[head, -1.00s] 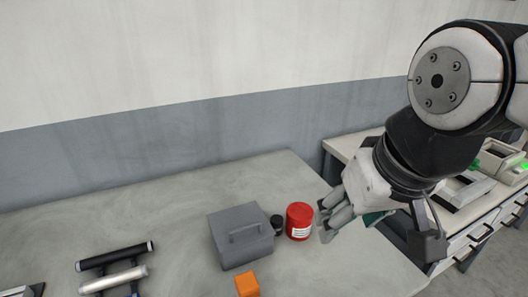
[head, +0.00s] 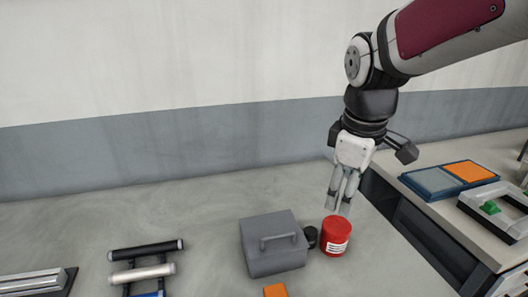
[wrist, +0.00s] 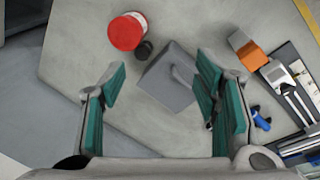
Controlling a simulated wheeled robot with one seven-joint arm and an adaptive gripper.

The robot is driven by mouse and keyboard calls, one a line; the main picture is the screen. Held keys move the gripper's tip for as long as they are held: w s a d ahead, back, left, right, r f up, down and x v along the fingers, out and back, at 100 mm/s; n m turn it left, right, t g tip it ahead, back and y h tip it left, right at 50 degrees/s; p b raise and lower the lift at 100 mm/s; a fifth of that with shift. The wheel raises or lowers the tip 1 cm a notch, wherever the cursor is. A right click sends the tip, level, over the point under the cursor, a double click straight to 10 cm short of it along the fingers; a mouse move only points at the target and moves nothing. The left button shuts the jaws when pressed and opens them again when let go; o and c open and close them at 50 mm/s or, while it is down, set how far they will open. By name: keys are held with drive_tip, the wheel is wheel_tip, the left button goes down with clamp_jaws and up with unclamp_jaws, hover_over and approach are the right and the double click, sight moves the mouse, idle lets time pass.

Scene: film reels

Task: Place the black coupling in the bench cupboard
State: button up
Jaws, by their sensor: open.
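The black coupling (head: 311,237) looks like a small dark cylinder on the bench, between a grey box and a red jar. It also shows in the wrist view (wrist: 144,49), partly crowded by the jar. My gripper (head: 340,208) is open and empty, pointing down above and behind the red jar. In the wrist view my gripper (wrist: 160,75) has its fingers spread wide, with the grey box between them and the coupling beyond the tips. I cannot make out a cupboard for certain.
The red jar (head: 335,237) and grey handled box (head: 272,243) stand close on either side of the coupling. An orange block (head: 275,290) lies in front. A rack of rollers (head: 145,270) is at left. A side bench (head: 450,212) holds trays. The bench behind the box is clear.

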sight(311, 231)
drive_tip(key=w+a+f+n+g+b, duration=0.1)
drive_tip(key=w+f+n+g+b, duration=0.1)
drive_tip(key=w+f+n, duration=0.85)
drive_tip(key=w+f+m, duration=0.1)
drive_tip(key=f, duration=0.9)
drive_tip(key=w+f+m, duration=0.1)
drive_tip(key=f, duration=0.4)
drive_tip(key=shift+w+a+f+m+y+p, duration=0.15)
drive_tip(key=shift+w+m+y+p, duration=0.15)
drive_tip(key=shift+w+m, duration=0.05)
drive_tip(key=shift+c, duration=0.2)
clamp_jaws()
